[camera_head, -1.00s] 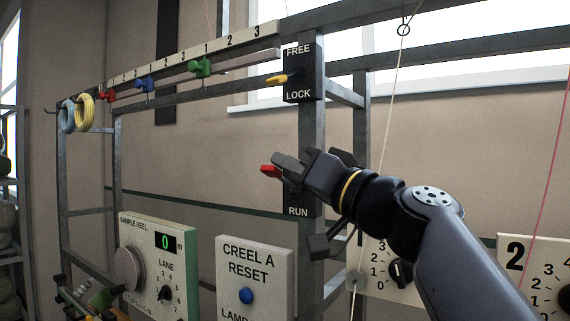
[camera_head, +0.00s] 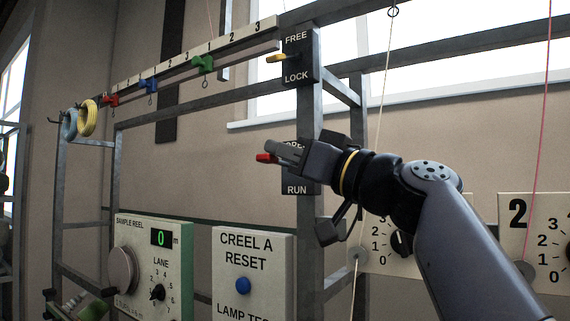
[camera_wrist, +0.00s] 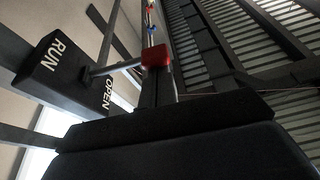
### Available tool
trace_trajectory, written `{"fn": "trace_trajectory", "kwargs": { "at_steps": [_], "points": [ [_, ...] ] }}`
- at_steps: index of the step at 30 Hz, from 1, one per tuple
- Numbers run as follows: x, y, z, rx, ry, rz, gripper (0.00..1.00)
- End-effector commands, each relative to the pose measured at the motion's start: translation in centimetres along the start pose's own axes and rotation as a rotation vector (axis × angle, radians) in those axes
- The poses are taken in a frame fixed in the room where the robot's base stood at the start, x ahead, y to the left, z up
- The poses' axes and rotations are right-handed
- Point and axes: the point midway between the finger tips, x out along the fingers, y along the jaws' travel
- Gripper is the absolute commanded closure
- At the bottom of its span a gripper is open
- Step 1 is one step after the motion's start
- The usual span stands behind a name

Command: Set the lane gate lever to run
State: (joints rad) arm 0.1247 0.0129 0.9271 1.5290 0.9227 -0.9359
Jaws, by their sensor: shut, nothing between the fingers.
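The lane gate lever has a red knob (camera_head: 265,157) and stands out from a black plate (camera_head: 300,186) marked OPEN above and RUN below. The knob sits above the RUN word, nearer the OPEN end. OPEN is partly hidden by my gripper. My gripper (camera_head: 284,151) is shut and empty, close beside the red knob; I cannot tell if they touch. In the wrist view, the red knob (camera_wrist: 156,55) is just beyond the dark fingers (camera_wrist: 155,88), and the lever's bar runs left to the plate (camera_wrist: 50,75).
A FREE/LOCK plate (camera_head: 298,58) with a yellow lever (camera_head: 276,58) is above on the same post. A CREEL A RESET panel (camera_head: 252,262) and a sample reel panel (camera_head: 150,268) stand below left. A numbered dial panel (camera_head: 385,253) sits behind my arm.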

Motion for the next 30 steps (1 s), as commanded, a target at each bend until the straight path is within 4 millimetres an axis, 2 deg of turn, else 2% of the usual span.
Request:
{"fn": "trace_trajectory", "kwargs": {
  "at_steps": [1, 9, 10, 19, 26, 27, 30],
  "points": [
    [-0.4, 0.1, 1.1, -0.031, 0.001, -0.010, 1.00],
    [-0.8, 0.1, 2.5, -0.209, 0.001, -0.072, 1.00],
    [-0.6, -0.1, 1.8, -0.203, 0.000, -0.071, 1.00],
    [-0.3, -0.6, 1.0, -0.199, 0.000, -0.070, 1.00],
    [0.7, -3.2, -2.4, -0.204, 0.002, -0.069, 1.00],
    [-0.3, -2.6, -1.5, -0.203, 0.000, -0.062, 1.00],
    [-2.0, -2.3, -1.4, -0.204, 0.000, -0.060, 1.00]
  ]
}}
